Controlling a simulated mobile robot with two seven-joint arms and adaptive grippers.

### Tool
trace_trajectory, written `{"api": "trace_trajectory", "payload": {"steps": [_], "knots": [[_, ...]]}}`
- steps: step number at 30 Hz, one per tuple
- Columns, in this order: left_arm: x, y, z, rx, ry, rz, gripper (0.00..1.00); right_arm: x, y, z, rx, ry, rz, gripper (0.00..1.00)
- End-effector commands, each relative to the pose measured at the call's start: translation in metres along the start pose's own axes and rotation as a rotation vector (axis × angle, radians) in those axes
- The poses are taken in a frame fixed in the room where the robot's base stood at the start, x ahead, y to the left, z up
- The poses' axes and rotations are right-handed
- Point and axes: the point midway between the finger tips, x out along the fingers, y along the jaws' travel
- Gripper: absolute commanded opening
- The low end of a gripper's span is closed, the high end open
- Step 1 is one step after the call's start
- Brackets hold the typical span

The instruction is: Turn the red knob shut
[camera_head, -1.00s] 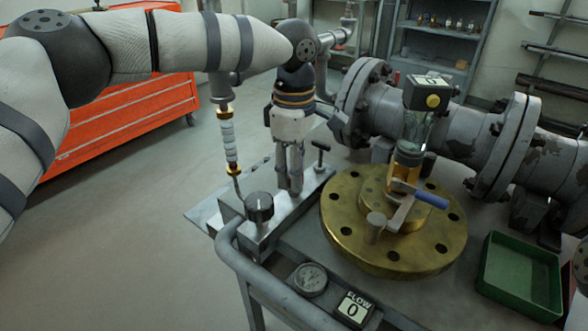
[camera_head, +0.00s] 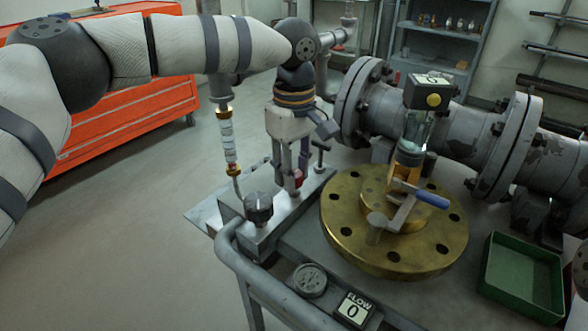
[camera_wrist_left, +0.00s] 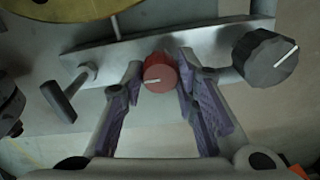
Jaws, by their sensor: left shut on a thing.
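The red knob (camera_wrist_left: 160,72) has a white pointer line and sits on the metal manifold block (camera_wrist_left: 200,42) in the left wrist view. Its pointer points left and slightly down. My left gripper (camera_wrist_left: 157,82) points down over the block, its purple-padded fingers on both sides of the knob, shut on it. In the head view, only a small part of the red knob (camera_head: 299,178) shows beside the fingers of my left gripper (camera_head: 292,186). The flow display (camera_head: 353,309) reads 0. My right gripper is not in view.
A black knob (camera_head: 259,207) stands close to the left gripper, with a T-handle (camera_head: 319,155) on its other side. A brass flange (camera_head: 340,235) with a blue-handled lever (camera_head: 430,199), a gauge (camera_head: 310,280) and a green tray (camera_head: 520,275) share the bench.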

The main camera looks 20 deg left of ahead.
Motion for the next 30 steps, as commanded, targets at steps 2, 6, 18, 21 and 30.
{"api": "trace_trajectory", "payload": {"steps": [2,6,18,21,30], "knots": [[0.002,-0.001,0.001,0.004,-0.002,-0.004,0.0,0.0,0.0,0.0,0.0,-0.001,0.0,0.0],[0.002,-0.001,0.001,0.004,-0.002,-0.004,0.0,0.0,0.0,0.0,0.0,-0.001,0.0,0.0],[0.001,0.0,0.0,0.002,-0.001,-0.002,0.48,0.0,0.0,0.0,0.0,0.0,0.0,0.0],[0.0,0.0,0.0,0.002,0.0,-0.001,0.48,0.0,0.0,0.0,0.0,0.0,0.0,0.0],[-0.065,0.001,0.0,0.002,0.002,0.003,0.48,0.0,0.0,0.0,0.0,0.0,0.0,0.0]]}}
